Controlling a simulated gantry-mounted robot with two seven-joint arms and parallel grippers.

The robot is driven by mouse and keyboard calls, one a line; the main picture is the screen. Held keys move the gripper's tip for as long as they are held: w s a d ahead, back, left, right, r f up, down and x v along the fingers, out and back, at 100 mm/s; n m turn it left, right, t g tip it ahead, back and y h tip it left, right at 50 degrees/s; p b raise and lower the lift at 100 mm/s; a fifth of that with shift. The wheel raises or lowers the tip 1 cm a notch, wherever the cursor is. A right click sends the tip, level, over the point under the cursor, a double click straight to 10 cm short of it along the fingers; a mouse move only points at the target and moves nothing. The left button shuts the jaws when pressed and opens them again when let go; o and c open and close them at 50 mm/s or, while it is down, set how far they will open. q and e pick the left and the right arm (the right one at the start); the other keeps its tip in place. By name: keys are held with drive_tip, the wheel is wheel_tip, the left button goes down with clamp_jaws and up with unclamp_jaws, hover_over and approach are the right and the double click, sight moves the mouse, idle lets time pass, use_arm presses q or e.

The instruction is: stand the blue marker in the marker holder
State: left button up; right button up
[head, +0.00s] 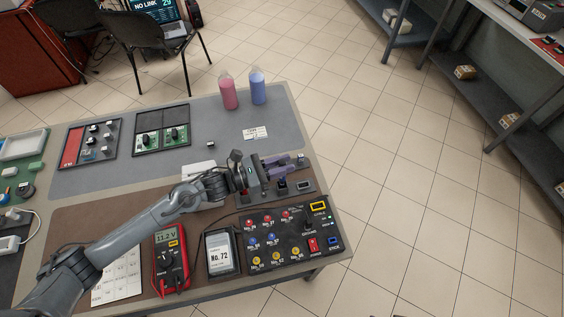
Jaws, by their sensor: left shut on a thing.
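My left gripper (290,166) reaches in from the left over the right end of the table, its purplish fingers pointing right. It is shut on a small dark blue thing, most likely the blue marker (282,184), which shows just below the fingers. The fingers hide much of it, so its tilt is unclear. A low grey block (309,186), which looks like the marker holder, lies under and beside the gripper. I cannot tell whether the marker touches it or is in a slot. My right gripper is not in view.
A black panel with colored knobs (290,237), a black-framed display (221,252) and a red multimeter (171,259) stand in front. A pink bottle (228,93) and a blue bottle (258,88) stand at the back.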

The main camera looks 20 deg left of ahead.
use_arm(q)
drive_tip(key=shift+f+b, duration=0.1)
drive_tip(key=shift+b, duration=0.2)
idle(0.5)
drive_tip(key=shift+b, duration=0.3)
idle(0.7)
drive_tip(key=shift+f, duration=0.2)
drive_tip(key=shift+f+b, duration=0.3)
drive_tip(key=shift+b, duration=0.2)
drive_tip(key=shift+f+b, duration=0.9)
drive_tip(key=shift+f, duration=0.05)
drive_tip(key=shift+f, duration=0.25)
